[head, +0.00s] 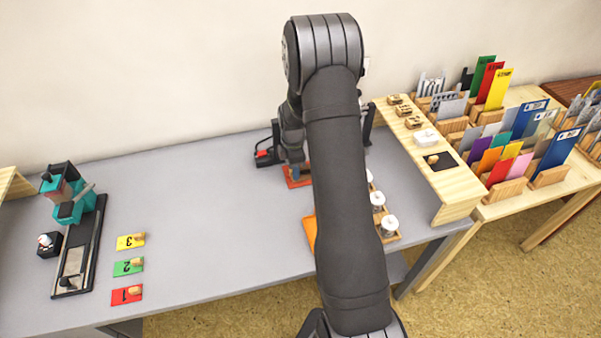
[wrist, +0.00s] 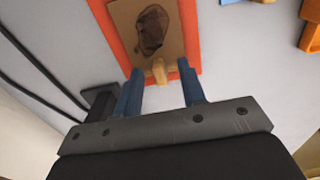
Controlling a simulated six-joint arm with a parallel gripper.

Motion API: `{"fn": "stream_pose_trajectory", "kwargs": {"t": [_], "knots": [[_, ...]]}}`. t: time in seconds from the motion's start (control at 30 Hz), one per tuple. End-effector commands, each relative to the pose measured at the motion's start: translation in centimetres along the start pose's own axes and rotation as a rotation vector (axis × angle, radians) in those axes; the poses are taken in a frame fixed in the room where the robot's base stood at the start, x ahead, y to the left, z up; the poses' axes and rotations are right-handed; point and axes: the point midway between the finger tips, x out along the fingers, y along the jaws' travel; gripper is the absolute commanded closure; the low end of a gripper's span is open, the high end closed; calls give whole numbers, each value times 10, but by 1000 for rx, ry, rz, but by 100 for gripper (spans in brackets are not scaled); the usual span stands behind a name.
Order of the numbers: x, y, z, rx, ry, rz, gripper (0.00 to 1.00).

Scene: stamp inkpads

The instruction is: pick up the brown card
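The brown card (wrist: 122,24) lies on an orange mat (wrist: 192,42) in the wrist view. It has a dark blot on its face and a small wooden tab (wrist: 159,72) at its near edge. My gripper (wrist: 160,68) is open, its two blue fingers on either side of the tab with a gap on both sides. Whether the fingers are at the tab's height is hard to tell. In the head view the orange mat (head: 291,181) shows at the back of the grey table, and my arm hides most of the card.
Numbered yellow (head: 130,242), green (head: 128,267) and red (head: 126,295) cards lie at left beside a teal stamping device (head: 70,205). White-topped jars (head: 378,201) stand right of my arm. Card racks (head: 500,130) are at far right. The table's left middle is clear.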

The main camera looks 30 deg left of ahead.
Motion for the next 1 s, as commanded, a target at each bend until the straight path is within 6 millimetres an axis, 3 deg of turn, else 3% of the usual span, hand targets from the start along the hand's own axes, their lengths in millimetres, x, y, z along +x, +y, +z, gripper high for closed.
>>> {"fn": "stream_pose_trajectory", "kwargs": {"t": [0.2,0.4,0.8,1.0], "knots": [[1,0,0,0,0,0,63],[0,0,0,0,0,0,100],[-1,0,0,0,0,1,100],[-13,0,0,0,0,1,100]]}}
